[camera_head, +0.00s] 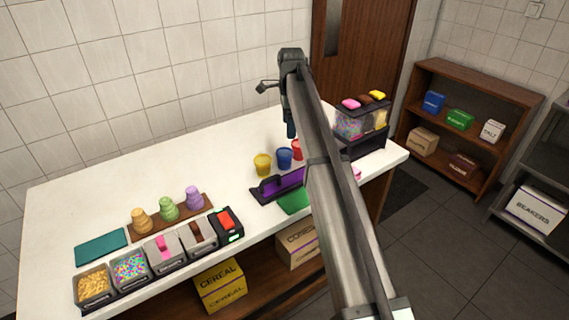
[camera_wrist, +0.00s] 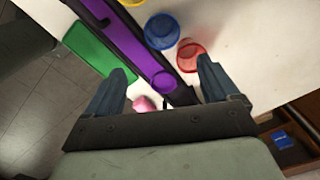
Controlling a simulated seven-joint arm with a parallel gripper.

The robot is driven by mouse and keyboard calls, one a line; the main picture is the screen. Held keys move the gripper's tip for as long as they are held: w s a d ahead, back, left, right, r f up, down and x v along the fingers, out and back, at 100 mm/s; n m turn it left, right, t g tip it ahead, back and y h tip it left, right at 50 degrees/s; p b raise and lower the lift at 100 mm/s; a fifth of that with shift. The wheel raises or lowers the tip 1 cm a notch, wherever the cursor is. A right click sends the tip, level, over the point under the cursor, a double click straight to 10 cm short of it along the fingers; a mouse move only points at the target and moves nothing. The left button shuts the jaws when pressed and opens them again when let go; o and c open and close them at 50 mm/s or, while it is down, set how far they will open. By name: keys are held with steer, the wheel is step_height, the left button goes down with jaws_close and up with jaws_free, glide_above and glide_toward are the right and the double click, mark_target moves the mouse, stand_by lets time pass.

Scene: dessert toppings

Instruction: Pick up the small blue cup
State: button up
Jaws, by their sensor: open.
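The small blue cup (camera_head: 285,159) stands upright on the white counter, between a yellow cup (camera_head: 263,165) and a red cup (camera_head: 297,149). In the wrist view the blue cup (camera_wrist: 161,32) shows at the top, beyond my fingertips and apart from them. The red cup (camera_wrist: 190,56) lies close to my right finger in that view. My gripper (camera_wrist: 162,66) is open and empty, its two fingers spread wide. In the head view my gripper (camera_head: 291,130) hangs above the counter near the cups, partly hidden by my arm.
A black and purple tray (camera_head: 267,196) and a green mat (camera_head: 292,203) lie in front of the cups. A dark topping dispenser (camera_head: 362,139) stands to the right. Topping bins and a wooden board (camera_head: 184,222) with colored cones are on the left. The counter behind the cones is clear.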

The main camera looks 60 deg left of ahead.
steer(key=a, duration=0.1)
glide_above(284, 154)
steer(key=d, duration=0.2)
step_height(284, 154, down, 8)
steer(key=shift+s+f, duration=0.2)
steer(key=shift+f, duration=0.65)
steer(key=shift+s+f, duration=0.2)
steer(key=shift+f, duration=0.6)
steer(key=shift+s+f, duration=0.2)
steer(key=shift+f, duration=0.65)
steer(key=shift+c, duration=0.3)
steer(key=c, duration=1)
steer(key=shift+o, duration=0.2)
